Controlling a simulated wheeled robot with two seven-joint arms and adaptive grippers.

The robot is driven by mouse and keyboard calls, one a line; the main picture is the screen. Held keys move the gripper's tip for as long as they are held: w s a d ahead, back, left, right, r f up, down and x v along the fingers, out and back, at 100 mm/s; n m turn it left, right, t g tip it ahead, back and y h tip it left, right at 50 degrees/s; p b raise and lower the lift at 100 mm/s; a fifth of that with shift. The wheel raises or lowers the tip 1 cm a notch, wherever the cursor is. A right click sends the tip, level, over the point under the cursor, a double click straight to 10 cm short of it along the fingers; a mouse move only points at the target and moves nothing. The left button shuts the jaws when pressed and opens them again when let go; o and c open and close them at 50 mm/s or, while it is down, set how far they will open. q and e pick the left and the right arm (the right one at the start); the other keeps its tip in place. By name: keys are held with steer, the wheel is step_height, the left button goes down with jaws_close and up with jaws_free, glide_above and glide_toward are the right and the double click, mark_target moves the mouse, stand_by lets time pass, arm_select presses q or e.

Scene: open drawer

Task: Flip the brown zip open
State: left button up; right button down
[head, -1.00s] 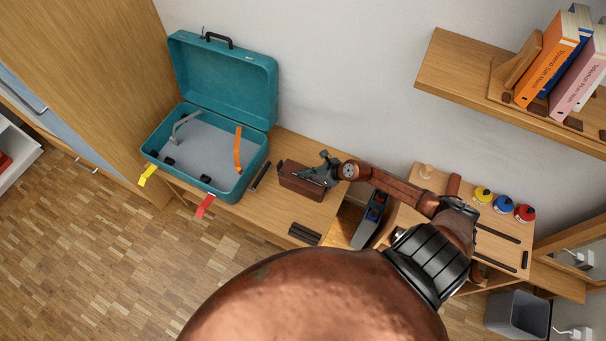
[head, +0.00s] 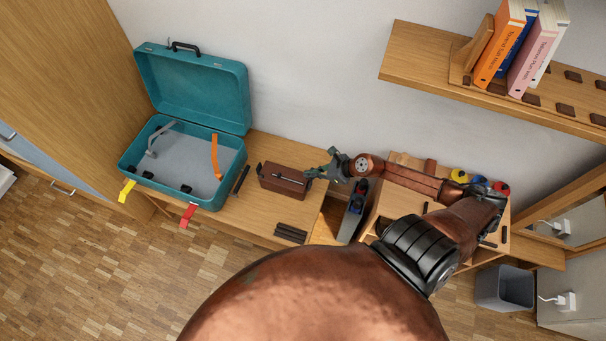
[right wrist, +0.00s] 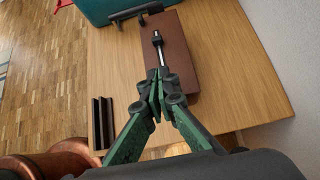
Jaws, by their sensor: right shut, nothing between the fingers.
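The brown zip box (head: 283,188) sits closed on the wooden table, between the teal suitcase and my right gripper. It also shows in the right wrist view (right wrist: 187,62), with a metal rod (right wrist: 158,48) with dark ends along its top face. My right gripper (head: 311,174) is at the box's right end in the head view. In the right wrist view the right gripper (right wrist: 158,98) is shut and empty, its tips close to the near end of the rod; I cannot tell whether they touch it. My left gripper is not in view.
An open teal suitcase (head: 124,163) stands left of the box. Dark bars (head: 291,233) lie at the table's front edge. A grey and black holder (head: 352,212) is right of the box. A bookshelf (head: 430,60) hangs above right.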

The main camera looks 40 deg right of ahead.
mark_target(281, 176)
steer(key=b+x, duration=0.2)
steer(key=x, duration=0.1)
steer(key=b+x, duration=0.3)
steer(key=s+f+b+x, duration=0.1)
steer(key=b+x, duration=0.1)
steer(key=x, duration=0.2)
steer(key=shift+d, duration=0.3)
steer(key=shift+w+a+r, duration=0.1)
steer(key=shift+w+a, duration=0.15)
steer(key=shift+w, duration=0.25)
steer(key=shift+w+a+r, duration=0.1)
steer(key=shift+w+a, duration=0.15)
steer(key=shift+w, duration=0.3)
steer(key=shift+w+a, duration=0.3)
steer(key=shift+w, duration=0.2)
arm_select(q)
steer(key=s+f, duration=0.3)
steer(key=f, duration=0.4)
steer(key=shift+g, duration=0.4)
